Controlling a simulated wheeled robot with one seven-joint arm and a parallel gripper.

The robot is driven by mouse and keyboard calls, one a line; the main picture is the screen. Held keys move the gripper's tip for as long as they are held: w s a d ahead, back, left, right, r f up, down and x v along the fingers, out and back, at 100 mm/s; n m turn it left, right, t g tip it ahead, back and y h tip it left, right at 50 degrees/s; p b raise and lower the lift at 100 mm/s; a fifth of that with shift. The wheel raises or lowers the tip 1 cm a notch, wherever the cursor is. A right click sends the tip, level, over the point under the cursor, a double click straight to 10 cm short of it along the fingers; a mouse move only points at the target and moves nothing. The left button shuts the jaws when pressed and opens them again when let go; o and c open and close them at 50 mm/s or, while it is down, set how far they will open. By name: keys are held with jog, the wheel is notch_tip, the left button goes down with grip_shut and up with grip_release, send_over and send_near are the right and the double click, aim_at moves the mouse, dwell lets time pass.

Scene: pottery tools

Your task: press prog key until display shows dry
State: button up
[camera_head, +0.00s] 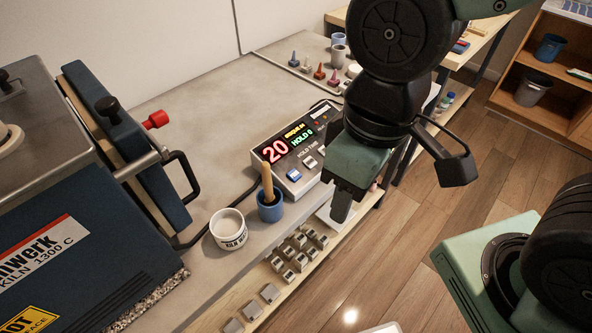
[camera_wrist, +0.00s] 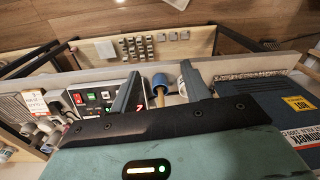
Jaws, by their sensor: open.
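The controller box (camera_head: 283,183) sits on the grey bench top near its front edge. Its display (camera_head: 290,143) shows a large red 20, a green HOLD 0 and a small yellow line too small to read surely. Blue and pale keys (camera_head: 309,162) line its sloped face, and my gripper hides the right part. Which key is PROG, I cannot tell. The box also shows in the wrist view (camera_wrist: 88,96), partly behind a finger. My gripper (camera_head: 341,205) hangs just right of the box, pointing down; its two fingers stand apart and empty in the wrist view (camera_wrist: 160,90).
A blue pot (camera_head: 270,210) with a wooden stick and a white cup (camera_head: 229,230) stand left of the box. The blue kiln (camera_head: 90,240) fills the left side. Small coloured cones (camera_head: 319,72) stand behind.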

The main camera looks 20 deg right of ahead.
dwell(0.3)
grip_shut()
dwell(1.6)
